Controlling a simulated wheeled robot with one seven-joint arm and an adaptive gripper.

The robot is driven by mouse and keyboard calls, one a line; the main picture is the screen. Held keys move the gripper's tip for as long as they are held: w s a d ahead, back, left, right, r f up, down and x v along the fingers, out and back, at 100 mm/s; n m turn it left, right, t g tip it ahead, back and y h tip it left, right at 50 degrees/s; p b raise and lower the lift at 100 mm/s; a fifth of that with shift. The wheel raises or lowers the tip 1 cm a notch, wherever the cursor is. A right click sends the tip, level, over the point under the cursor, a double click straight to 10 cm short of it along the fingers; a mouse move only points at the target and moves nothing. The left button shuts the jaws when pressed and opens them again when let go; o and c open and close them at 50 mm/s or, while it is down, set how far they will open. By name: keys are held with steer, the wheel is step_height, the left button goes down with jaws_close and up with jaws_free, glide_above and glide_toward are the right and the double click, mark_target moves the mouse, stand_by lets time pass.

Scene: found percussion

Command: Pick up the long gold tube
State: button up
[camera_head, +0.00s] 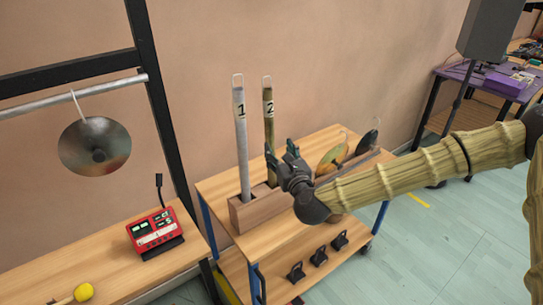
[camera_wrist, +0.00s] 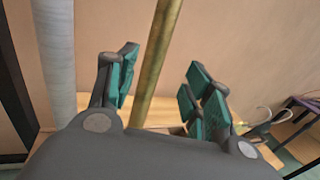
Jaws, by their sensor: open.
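The long gold tube (camera_head: 268,125), marked 2, stands upright in a wooden holder (camera_head: 248,212) on the cart. A grey tube (camera_head: 241,145), marked 1, stands to its left in the same holder. My gripper (camera_head: 283,160) is open, at the lower part of the gold tube in the head view. In the wrist view the gold tube (camera_wrist: 155,60) rises between the two green-padded fingers of my gripper (camera_wrist: 160,90), with gaps on both sides. The grey tube (camera_wrist: 57,60) is outside the left finger. The gold tube's lower end is hidden.
Small cymbals (camera_head: 332,158) stand in the holder's right part, near my arm. Black clamps (camera_head: 318,257) lie on the lower shelf. A gong (camera_head: 94,146) hangs at left above a table with a red device (camera_head: 155,234). A wall is close behind.

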mark_target(271, 142)
steer(key=shift+a+p+x, duration=0.25)
steer(key=shift+p+x, duration=0.35)
steer(key=shift+x, duration=0.7)
steer(key=shift+a+p+x, duration=0.2)
steer(key=shift+p+x, duration=0.35)
steer(key=shift+x, duration=0.75)
steer(key=shift+w+a, duration=0.2)
steer(key=shift+w, duration=0.35)
jaws_close()
steer(key=shift+r, duration=0.1)
